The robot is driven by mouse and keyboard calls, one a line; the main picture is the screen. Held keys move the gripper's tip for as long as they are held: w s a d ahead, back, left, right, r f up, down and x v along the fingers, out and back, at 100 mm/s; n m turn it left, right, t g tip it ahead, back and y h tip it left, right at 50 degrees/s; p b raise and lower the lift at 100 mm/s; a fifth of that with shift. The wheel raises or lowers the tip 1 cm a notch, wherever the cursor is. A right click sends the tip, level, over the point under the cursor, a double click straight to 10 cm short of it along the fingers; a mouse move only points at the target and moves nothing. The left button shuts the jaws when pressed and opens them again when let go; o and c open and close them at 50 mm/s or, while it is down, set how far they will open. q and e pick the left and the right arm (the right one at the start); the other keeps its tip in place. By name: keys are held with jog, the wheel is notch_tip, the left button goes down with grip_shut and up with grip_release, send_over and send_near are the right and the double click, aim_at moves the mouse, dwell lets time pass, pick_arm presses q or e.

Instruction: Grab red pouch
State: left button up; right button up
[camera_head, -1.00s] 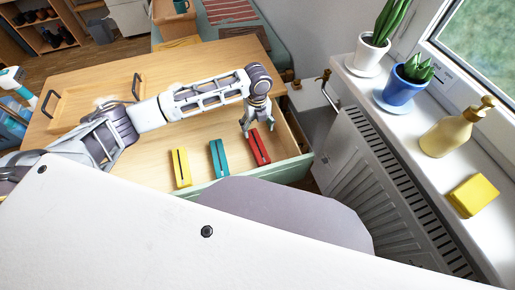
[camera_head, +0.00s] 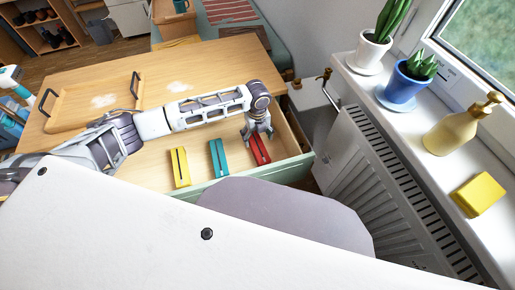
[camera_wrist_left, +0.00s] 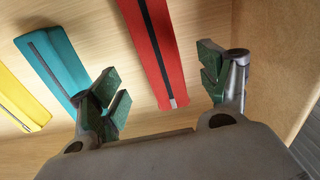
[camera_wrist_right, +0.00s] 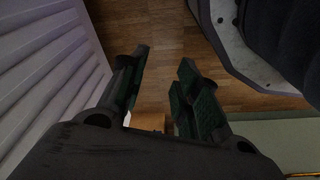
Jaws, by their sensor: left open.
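The red pouch (camera_head: 259,150) stands in the open drawer (camera_head: 292,163), to the right of a teal pouch (camera_head: 218,157) and a yellow pouch (camera_head: 180,167). My left gripper (camera_head: 258,132) is over the far end of the red pouch, pointing down. In the left wrist view, the red pouch (camera_wrist_left: 158,50) lies between the open fingers of the left gripper (camera_wrist_left: 165,85), with a gap on both sides. The teal pouch (camera_wrist_left: 55,62) is close beside the left finger. My right gripper (camera_wrist_right: 160,90) is open and empty, above the wooden floor.
The drawer's right wall (camera_wrist_left: 285,60) is close to the left gripper's right finger. A wooden tray (camera_head: 95,100) sits on the desk top (camera_head: 200,60). A radiator (camera_head: 375,180) and a windowsill with plants, a soap bottle (camera_head: 460,125) and a yellow sponge (camera_head: 478,194) are at the right.

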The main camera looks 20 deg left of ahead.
aim_at(257, 145)
pick_arm(q)
jog(key=shift+f, duration=0.8)
pick_arm(e)
jog(key=shift+a+r, duration=0.2)
jog(key=shift+r, duration=0.3)
pick_arm(q)
jog(key=shift+f, duration=0.45)
jog(key=shift+d+f+b, duration=0.1)
jog(key=shift+f+b, duration=0.45)
jog(key=shift+f, duration=0.35)
jog(key=shift+f+b, duration=0.35)
jog(key=shift+f, duration=0.9)
pick_arm(e)
jog(key=r, duration=0.3)
jog(key=a+r, duration=0.1)
jog(key=r, duration=0.1)
jog(key=shift+w+a, duration=0.1)
jog(key=shift+w, duration=0.15)
pick_arm(q)
jog(key=shift+c, duration=0.3)
